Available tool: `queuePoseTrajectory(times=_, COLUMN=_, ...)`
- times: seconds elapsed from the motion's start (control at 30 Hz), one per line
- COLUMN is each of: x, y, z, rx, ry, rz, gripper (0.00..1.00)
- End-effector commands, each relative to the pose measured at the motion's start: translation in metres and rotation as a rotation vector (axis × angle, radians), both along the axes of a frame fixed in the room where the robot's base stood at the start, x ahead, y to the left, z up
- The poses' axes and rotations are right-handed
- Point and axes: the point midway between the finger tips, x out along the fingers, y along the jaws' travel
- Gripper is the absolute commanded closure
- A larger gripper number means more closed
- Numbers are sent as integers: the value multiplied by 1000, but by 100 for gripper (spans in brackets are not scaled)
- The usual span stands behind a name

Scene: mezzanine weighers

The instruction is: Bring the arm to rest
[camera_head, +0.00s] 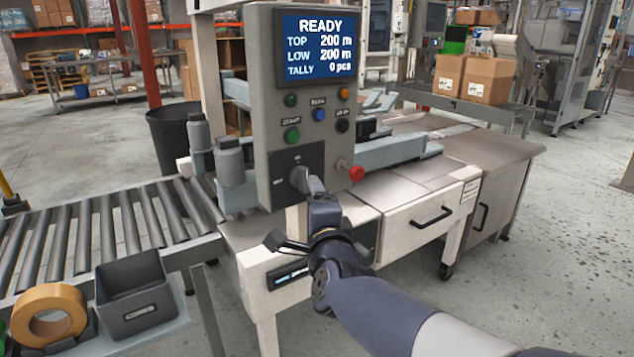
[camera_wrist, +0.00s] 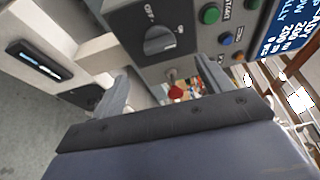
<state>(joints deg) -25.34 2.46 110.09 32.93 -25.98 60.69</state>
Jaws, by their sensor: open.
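My gripper (camera_head: 316,196) is in front of the lower part of a grey control panel (camera_head: 262,110), just below and beside a grey rotary knob (camera_head: 299,178). In the wrist view my gripper (camera_wrist: 163,85) has its two fingers spread apart with nothing held between them. The knob (camera_wrist: 160,40) shows just beyond the fingertips; a gap seems to lie between, but I cannot tell how wide. My arm reaches in from the lower right of the head view. The panel screen (camera_head: 319,46) reads READY, TOP 200 m, LOW 200 m, TALLY 0 pcs.
A red button (camera_head: 356,173) sticks out right of the knob. Below is a bench with a drawer (camera_head: 430,215). A roller conveyor (camera_head: 110,230), a grey bin (camera_head: 135,295) and an orange tape roll (camera_head: 48,312) stand at the left. Open floor (camera_head: 560,270) lies at the right.

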Motion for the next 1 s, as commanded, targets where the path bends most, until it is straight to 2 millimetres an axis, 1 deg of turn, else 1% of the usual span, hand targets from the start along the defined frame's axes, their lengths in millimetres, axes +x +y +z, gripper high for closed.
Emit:
queuePoseTrajectory(times=0.17, x=24, y=5, z=-3, rx=0, ry=2, rz=-2, gripper=25)
queuePoseTrajectory(times=0.4, x=64, y=13, z=-3, rx=0, ry=2, rz=-1, gripper=25)
queuePoseTrajectory(times=0.6, x=89, y=18, z=-2, rx=0, ry=1, rz=-1, gripper=25)
queuePoseTrajectory(times=0.8, x=101, y=20, z=-1, rx=0, ry=1, rz=0, gripper=25)
queuePoseTrajectory(times=1.0, x=100, y=20, z=-1, rx=-11, ry=-6, rz=0, gripper=25)
